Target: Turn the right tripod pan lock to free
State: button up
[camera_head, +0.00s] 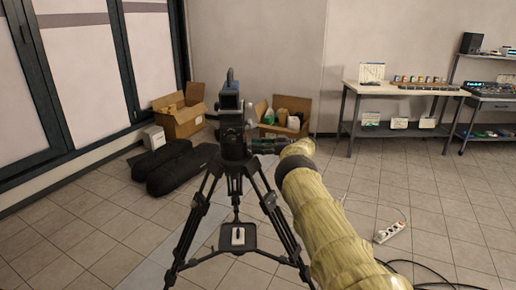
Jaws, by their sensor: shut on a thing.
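A black tripod (278,219) with a dark camera (230,100) on its head stands upright on the floor, left of my arm. My arm, in a yellowish sleeve, reaches from the lower right to the tripod head. My gripper (256,147) is at the right side of the tripod head (233,143), small and partly hidden by the sleeve's end. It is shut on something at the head. The pan lock itself is too small and covered to make out, and its setting cannot be read.
Two cardboard boxes (180,122) (291,104) and black bags (180,168) lie behind the tripod. A workbench (406,86) stands at the back right. A white power strip (389,232) and black cables (430,282) lie on the floor at right. Tiles at left are clear.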

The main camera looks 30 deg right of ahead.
jog(key=n+b, duration=1.7)
jog(key=shift+s+f, duration=0.1)
jog(key=shift+f, duration=0.15)
jog(key=shift+n, duration=0.4)
jog(key=o, duration=1)
jog(key=shift+r, duration=0.1)
